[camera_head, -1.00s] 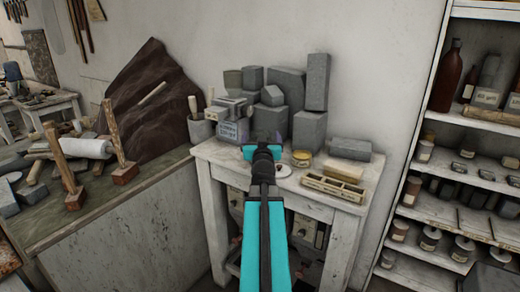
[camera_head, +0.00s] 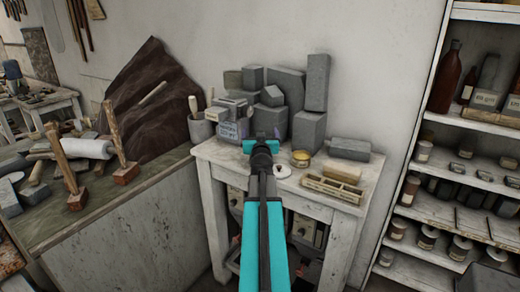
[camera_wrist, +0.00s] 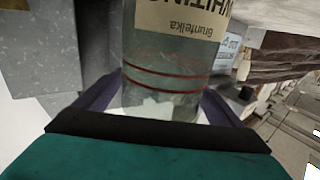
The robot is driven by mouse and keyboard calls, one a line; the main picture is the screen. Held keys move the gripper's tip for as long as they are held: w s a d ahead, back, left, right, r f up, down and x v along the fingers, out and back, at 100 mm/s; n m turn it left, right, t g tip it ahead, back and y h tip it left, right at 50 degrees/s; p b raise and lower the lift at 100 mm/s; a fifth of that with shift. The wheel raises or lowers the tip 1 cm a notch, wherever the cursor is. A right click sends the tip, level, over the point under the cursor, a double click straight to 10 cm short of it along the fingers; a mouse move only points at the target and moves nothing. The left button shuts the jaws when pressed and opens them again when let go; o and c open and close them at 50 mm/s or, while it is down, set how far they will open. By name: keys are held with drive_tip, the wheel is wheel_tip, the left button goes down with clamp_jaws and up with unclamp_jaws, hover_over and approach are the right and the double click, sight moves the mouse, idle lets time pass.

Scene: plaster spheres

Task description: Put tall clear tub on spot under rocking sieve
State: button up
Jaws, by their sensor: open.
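The tall clear tub (camera_wrist: 165,65) fills the middle of the wrist view. It has a cream label reading "WHITING", upside down in this view, and red rings around its wall. My gripper (camera_wrist: 160,102) is open, with a purple finger on each side of the tub. I cannot tell whether the fingers touch it. In the head view my gripper (camera_head: 263,138) is over the white table, in front of grey blocks, and I cannot make out the tub there. A small boxy device with a blue-white label (camera_head: 229,130), possibly the rocking sieve, stands left of my gripper. A white disc (camera_head: 282,171) lies on the table.
A yellow-topped tin (camera_head: 300,158), a grey block (camera_head: 349,148) and a divided wooden tray (camera_head: 333,189) sit right of my gripper on the white table (camera_head: 352,171). Tall grey blocks (camera_head: 309,130) stand behind. Shelves (camera_head: 440,190) are at right.

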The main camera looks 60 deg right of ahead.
idle(0.4)
drive_tip(key=c, duration=1.8)
drive_tip(key=shift+o, duration=0.2)
drive_tip(key=shift+r, duration=0.1)
drive_tip(key=shift+r+p, duration=0.35)
drive_tip(key=shift+r, duration=1.15)
wheel_tip(320, 180, up, 15)
drive_tip(key=b, duration=0.2)
drive_tip(key=shift+f, duration=0.1)
